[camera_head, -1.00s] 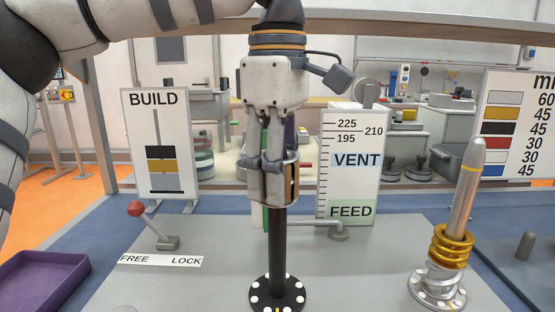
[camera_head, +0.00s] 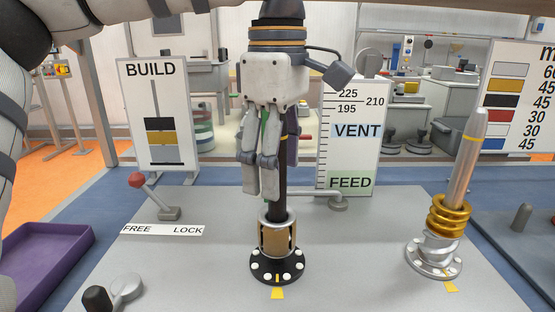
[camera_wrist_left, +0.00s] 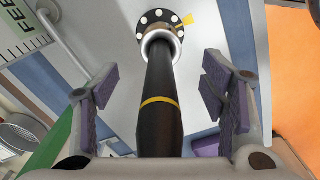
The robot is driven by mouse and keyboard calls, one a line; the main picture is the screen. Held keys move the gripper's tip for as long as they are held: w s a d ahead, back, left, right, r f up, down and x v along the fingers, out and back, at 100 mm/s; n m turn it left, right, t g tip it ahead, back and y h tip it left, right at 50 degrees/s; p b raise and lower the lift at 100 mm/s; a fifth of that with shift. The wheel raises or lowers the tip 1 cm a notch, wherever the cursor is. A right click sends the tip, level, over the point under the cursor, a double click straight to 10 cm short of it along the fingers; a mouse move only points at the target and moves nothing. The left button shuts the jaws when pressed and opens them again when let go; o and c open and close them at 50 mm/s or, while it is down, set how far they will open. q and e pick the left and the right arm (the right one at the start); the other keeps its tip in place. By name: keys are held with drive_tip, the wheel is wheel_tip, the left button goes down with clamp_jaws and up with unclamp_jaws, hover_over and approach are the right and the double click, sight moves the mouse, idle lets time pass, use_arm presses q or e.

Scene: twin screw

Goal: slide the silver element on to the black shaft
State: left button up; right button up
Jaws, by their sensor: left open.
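The black shaft (camera_head: 282,185) stands upright on a round black flange with white dots (camera_head: 262,266). The silver element (camera_head: 277,238), with tan slotted sides, is around the shaft low down at the flange. In the left wrist view its silver rim (camera_wrist_left: 163,42) rings the far end of the shaft, which has a yellow band (camera_wrist_left: 159,103) nearer the camera. My left gripper (camera_head: 262,192) is above the element, pointing down around the shaft. Its fingers (camera_wrist_left: 161,95) are spread apart either side of the shaft, with nothing gripped. My right gripper is out of view.
A second, silver shaft (camera_head: 467,165) at the right carries gold rings (camera_head: 450,214) and a silver piece. A red-knobbed lever (camera_head: 147,193) stands by the FREE/LOCK strip (camera_head: 162,230). A purple tray (camera_head: 48,262) is at far left. A VENT/FEED board (camera_head: 352,150) stands behind.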

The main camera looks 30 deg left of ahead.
use_arm(q)
wheel_tip(320, 180, up, 12)
drive_tip(key=shift+r, duration=0.1)
idle(0.6)
